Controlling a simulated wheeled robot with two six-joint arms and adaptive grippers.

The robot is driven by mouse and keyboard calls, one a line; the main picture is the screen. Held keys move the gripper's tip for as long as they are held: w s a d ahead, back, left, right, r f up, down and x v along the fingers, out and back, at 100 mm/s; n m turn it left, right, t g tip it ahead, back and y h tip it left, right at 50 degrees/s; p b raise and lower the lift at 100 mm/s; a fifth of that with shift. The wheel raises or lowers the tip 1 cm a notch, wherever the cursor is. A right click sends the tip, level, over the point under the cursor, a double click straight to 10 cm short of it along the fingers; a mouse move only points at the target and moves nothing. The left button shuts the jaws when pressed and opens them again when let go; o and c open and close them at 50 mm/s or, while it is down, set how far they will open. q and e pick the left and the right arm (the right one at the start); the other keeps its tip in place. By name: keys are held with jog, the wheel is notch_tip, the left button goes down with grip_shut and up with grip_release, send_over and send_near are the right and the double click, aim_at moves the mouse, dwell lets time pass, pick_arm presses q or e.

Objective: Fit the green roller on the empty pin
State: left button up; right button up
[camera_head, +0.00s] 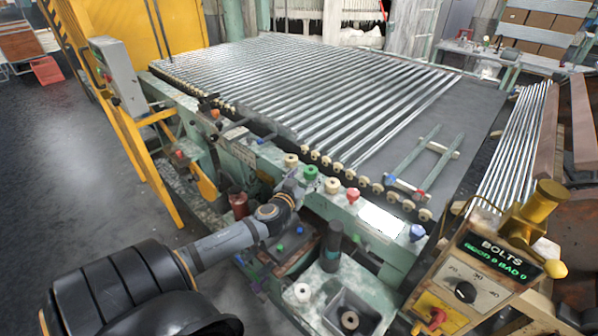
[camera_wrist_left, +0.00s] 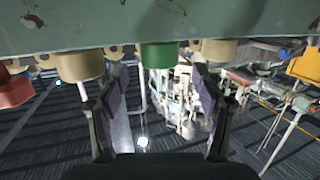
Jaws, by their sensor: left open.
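The green roller (camera_head: 311,172) sits in the row along the front rail of the machine, between two cream rollers (camera_head: 290,159) (camera_head: 332,185). My left gripper (camera_head: 298,183) is open and close to it in the head view. In the left wrist view, the green roller (camera_wrist_left: 160,55) lies between the lines of the two open fingers (camera_wrist_left: 158,70), near their tips, with clear gaps on both sides. I cannot tell whether the tips reach around it. I cannot make out an empty pin. My right gripper is not in view.
A red roller (camera_head: 353,196) and a blue one (camera_head: 417,232) sit further right on the rail. A loose cream roller (camera_head: 302,292) stands on the small bench beside a grey tray (camera_head: 373,318). A dark upright cylinder (camera_head: 331,245) and the BOLTS box (camera_head: 465,290) stand nearby.

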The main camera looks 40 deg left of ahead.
pick_arm(q)
jog(key=v, duration=0.7)
jog(key=shift+s, duration=0.15)
jog(key=shift+d+r, duration=0.1)
dwell(0.4)
